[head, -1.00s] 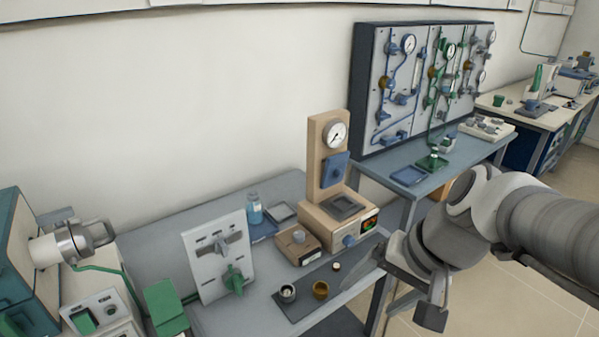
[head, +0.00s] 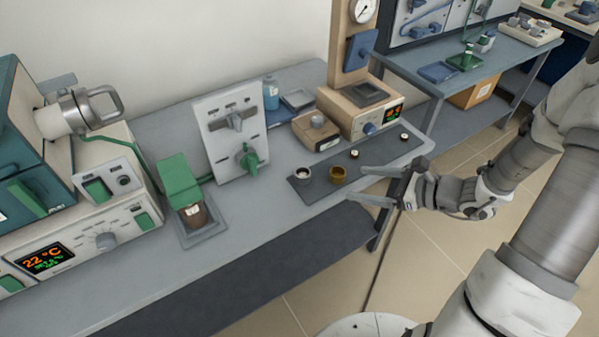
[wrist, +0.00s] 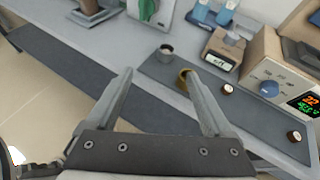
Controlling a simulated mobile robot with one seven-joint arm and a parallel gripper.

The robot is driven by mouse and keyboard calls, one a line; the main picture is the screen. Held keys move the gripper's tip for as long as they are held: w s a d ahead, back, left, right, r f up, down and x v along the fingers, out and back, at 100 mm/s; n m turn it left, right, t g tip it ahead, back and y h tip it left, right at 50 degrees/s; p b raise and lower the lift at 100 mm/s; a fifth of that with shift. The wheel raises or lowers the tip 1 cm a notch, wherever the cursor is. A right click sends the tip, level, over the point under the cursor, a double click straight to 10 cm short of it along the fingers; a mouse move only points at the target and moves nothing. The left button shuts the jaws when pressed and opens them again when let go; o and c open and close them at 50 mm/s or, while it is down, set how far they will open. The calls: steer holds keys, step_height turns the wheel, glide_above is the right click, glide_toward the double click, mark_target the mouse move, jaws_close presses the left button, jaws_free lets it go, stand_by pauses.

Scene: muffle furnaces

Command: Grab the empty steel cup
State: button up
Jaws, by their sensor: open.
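The small grey steel cup (head: 304,175) stands upright on the dark mat (head: 318,187) near the bench's front edge; its contents cannot be made out. A brass-coloured cup (head: 338,174) stands just right of it. My gripper (head: 364,184) is open and empty, right of both cups, its fingers pointing left toward them. In the wrist view the steel cup (wrist: 166,51) is beyond the fingertips of my gripper (wrist: 157,73), between their lines. The brass cup (wrist: 182,80) is nearer, by the right fingertip, partly covered by that finger.
Two small dark-sided round pieces (head: 354,154) (head: 404,137) lie right of the cups. Behind are a wooden block with a display (head: 316,131) and a beige press (head: 362,112). A white panel with a green knob (head: 230,140) stands left. The bench front (head: 240,212) is clear.

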mark_target(297, 172)
steer(key=shift+m+t, duration=0.4)
steer(key=shift+m, duration=0.3)
steer(key=b+x, duration=0.1)
steer(key=x, duration=0.5)
steer(key=f+b+x, duration=0.1)
steer(key=x, duration=0.5)
steer(key=d+b+x, duration=0.1)
steer(key=x, duration=0.5)
steer(key=shift+w+f+b, duration=0.2)
steer(key=shift+w+b, duration=0.05)
steer(key=shift+b, duration=0.1)
jaws_close()
steer(key=shift+r, duration=0.1)
